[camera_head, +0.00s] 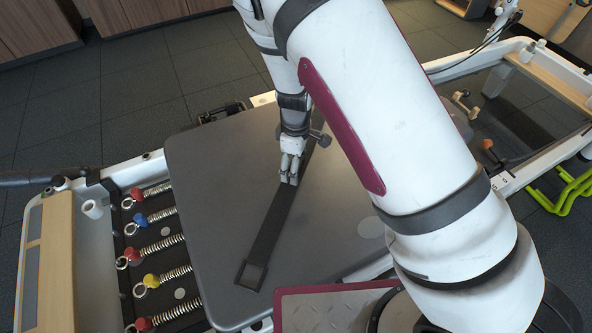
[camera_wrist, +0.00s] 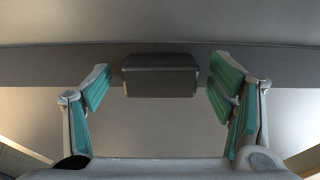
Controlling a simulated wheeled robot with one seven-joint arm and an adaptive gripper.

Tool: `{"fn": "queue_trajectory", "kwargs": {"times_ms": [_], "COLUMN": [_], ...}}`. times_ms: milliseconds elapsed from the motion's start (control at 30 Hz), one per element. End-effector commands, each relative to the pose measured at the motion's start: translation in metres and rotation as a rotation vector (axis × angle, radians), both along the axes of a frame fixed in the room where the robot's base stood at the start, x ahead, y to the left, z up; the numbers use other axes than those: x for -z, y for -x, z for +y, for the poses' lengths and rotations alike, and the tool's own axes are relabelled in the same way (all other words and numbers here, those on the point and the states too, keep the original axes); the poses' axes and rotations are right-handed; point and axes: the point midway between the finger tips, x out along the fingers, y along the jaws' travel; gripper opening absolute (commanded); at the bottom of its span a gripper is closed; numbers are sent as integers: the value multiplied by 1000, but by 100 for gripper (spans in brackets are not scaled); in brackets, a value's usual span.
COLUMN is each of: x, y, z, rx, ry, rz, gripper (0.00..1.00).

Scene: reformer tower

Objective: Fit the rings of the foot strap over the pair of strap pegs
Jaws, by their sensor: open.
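The foot strap (camera_head: 268,230) is a long black band lying diagonally across the grey carriage top (camera_head: 210,200). A square ring (camera_head: 251,273) lies flat at its near left end; its far end is hidden by my arm. My gripper (camera_head: 289,180) points down over the strap's middle. In the wrist view my gripper (camera_wrist: 160,95) has its green-padded fingers wide apart. A dark block (camera_wrist: 160,76) on the strap band (camera_wrist: 270,79) lies between them, with gaps on both sides. Two small white pegs (camera_head: 533,48) stand on the frame at upper right; I cannot tell if they are the strap pegs.
Springs with coloured knobs (camera_head: 150,250) line the carriage's left side. A wooden footboard (camera_head: 57,262) and a white post (camera_head: 92,208) stand further left. Green legs (camera_head: 568,190) show at right. My arm covers much of the carriage's right side.

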Motion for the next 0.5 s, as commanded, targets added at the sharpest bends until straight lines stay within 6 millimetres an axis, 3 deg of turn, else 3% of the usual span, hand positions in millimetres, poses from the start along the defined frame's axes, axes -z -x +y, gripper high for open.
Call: {"fn": "queue_trajectory", "kwargs": {"times_ms": [167,400,500], "x": [-1,-1,-1], "y": [0,0,0], "z": [0,0,0], "rx": [0,0,0], "ry": [0,0,0], "rz": [0,0,0], "gripper": [74,20,19]}}
